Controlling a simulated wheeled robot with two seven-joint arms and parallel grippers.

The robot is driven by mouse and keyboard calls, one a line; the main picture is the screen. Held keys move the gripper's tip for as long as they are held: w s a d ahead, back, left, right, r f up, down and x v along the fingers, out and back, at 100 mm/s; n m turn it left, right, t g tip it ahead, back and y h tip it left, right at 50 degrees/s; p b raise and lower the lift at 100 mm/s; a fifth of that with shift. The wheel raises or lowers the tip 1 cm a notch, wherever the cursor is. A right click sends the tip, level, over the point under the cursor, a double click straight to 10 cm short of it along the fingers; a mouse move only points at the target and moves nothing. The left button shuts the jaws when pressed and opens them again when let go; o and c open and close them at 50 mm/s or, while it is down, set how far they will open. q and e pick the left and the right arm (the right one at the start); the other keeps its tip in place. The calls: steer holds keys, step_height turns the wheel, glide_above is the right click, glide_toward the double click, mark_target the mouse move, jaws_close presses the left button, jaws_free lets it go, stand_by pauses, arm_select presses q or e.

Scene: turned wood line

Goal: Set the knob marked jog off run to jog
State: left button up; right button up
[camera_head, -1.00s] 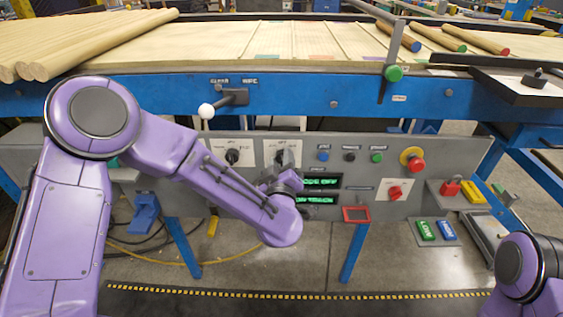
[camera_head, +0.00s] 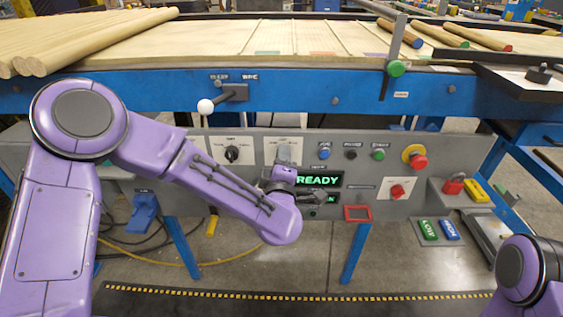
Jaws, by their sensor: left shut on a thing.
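A selector knob (camera_head: 284,151) sits on a white plate (camera_head: 270,145) on the grey control panel. My left gripper (camera_head: 284,160) is shut on it from the front. The gripper and wrist hide the knob's lower part, and I cannot tell where its pointer stands. The marks on this plate are too small to read. A second black knob (camera_head: 232,155), on its own white plate to the left, is free of the gripper. A display (camera_head: 319,180) right of the gripper reads READY in green. My right arm shows at the lower right, with its gripper out of view.
Blue, black and green buttons (camera_head: 378,154) and a red mushroom button (camera_head: 417,160) lie to the right on the panel. A red knob (camera_head: 397,191) is below them. A white-balled lever (camera_head: 206,107) juts out above the left plates.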

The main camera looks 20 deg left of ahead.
arm_select(q)
steer(key=shift+f+n+b, duration=0.1)
steer(key=shift+n+b, duration=0.2)
steer(key=shift+n, duration=0.6)
steer(key=o, duration=1)
steer(key=shift+o, duration=0.2)
steer(key=v, duration=1)
steer(key=shift+s, duration=0.3)
